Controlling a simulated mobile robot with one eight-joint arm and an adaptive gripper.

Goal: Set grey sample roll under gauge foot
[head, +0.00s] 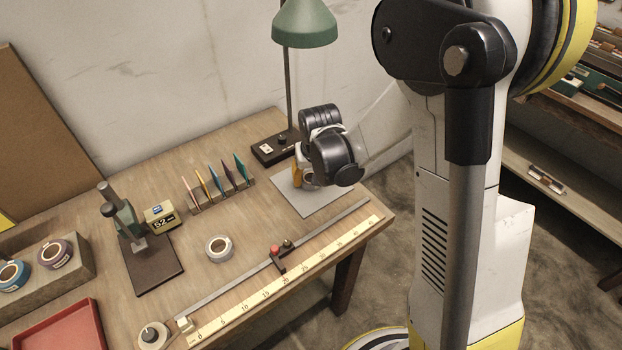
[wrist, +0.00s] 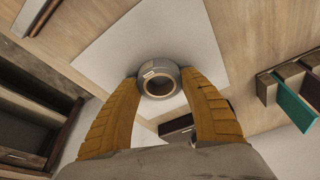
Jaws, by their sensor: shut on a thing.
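A grey tape roll (wrist: 156,65) with a small pale label sits between my yellow fingertips in the wrist view. My gripper (wrist: 159,80) is shut on its sides. In the head view my gripper (head: 306,181) is over the light grey sheet (head: 318,206), and the roll is partly hidden by my wrist. I cannot tell whether it touches the sheet. The gauge (head: 124,217) stands far to the left on a dark base plate (head: 155,273), with its foot (head: 140,243) above the plate. No roll shows under the foot.
A yellowish display box (head: 160,215) stands beside the gauge. A rack of coloured cards (head: 221,196) and a lamp base (head: 273,148) stand behind. A ruler (head: 285,285) with a slider and rail runs along the front. A roll tray (head: 70,280) and red tray (head: 62,330) are left.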

